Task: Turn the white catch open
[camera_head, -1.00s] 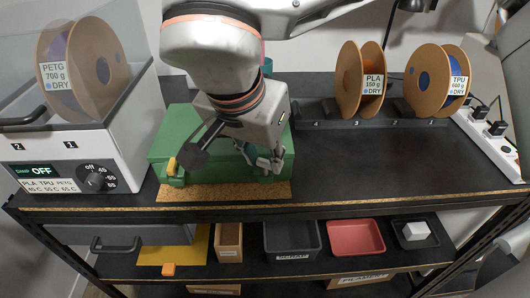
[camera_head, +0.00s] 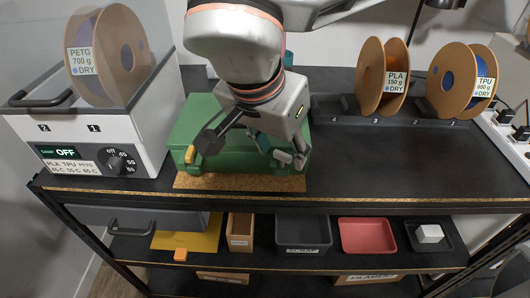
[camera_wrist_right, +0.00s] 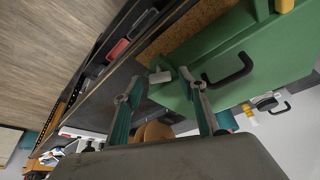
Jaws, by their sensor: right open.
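The green case (camera_head: 205,128) stands on a cork mat (camera_head: 240,182) on the black bench top. It has a yellow catch (camera_head: 189,154) at its left front, and the yellow catch also shows at the top edge of the wrist view (camera_wrist_right: 284,5). In the right wrist view the white catch (camera_wrist_right: 160,76) is at the case's edge, beside the black handle (camera_wrist_right: 230,68). My right gripper (camera_head: 283,154) is open at the case's right front. In the wrist view its fingertips (camera_wrist_right: 159,80) are on either side of the white catch; contact is unclear. My left gripper is not in view.
A filament dryer (camera_head: 85,140) with a PETG spool stands at the left. PLA (camera_head: 383,80) and TPU (camera_head: 461,82) spools stand on a rack at the back right. The bench right of the case is clear. Trays, including a red one (camera_head: 366,236), sit on the shelf below.

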